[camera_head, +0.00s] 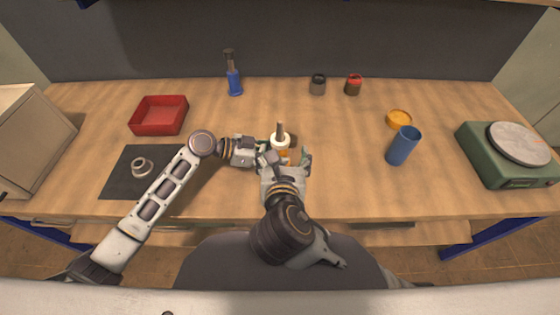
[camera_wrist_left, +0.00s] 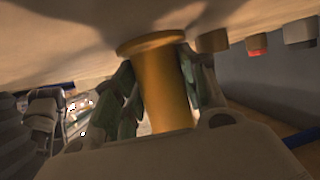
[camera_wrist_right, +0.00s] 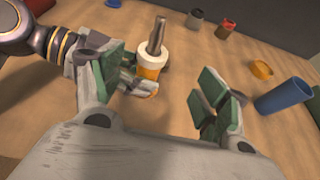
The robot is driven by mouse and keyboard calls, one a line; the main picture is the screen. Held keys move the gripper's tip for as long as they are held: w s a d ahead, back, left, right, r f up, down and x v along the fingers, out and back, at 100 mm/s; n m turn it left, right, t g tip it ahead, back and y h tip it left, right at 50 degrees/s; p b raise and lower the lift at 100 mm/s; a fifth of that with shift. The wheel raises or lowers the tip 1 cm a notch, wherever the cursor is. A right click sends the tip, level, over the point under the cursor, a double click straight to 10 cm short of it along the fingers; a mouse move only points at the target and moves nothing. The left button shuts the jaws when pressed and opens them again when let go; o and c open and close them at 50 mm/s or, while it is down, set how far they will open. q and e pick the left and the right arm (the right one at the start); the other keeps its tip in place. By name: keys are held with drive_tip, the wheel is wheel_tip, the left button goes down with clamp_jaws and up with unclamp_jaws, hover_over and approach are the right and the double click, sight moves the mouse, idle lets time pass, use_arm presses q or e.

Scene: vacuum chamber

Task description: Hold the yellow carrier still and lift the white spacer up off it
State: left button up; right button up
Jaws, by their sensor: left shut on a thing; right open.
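The yellow carrier (camera_wrist_right: 148,73) stands on the table, mostly hidden in the head view; it fills the middle of the left wrist view (camera_wrist_left: 165,85). My left gripper (camera_wrist_left: 160,95) is shut around its body from the left. The white spacer (camera_head: 280,140) sits on top of the carrier, and a grey-brown post (camera_head: 280,128) sticks up through it. The spacer also shows in the right wrist view (camera_wrist_right: 154,59). My right gripper (camera_wrist_right: 165,85) is open and empty on the near side, with the carrier and spacer beyond its fingers, nearer its left finger.
A red tray (camera_head: 159,115) and a dark mat with a grey ring part (camera_head: 142,167) lie at left. A blue cup (camera_head: 403,146), an orange dish (camera_head: 399,119) and a green scale (camera_head: 508,154) stand at right. A blue bottle (camera_head: 234,80) and two small jars stand behind.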

sight(280, 140)
drive_tip(key=shift+s+a+r+n, duration=0.1)
drive_tip(key=shift+s+a+n, duration=0.25)
drive_tip(key=shift+s, duration=0.45)
drive_tip(key=shift+x, duration=6)
drive_tip(key=shift+a, duration=0.1)
drive_tip(key=c, duration=1.1)
drive_tip(key=shift+r, duration=0.1)
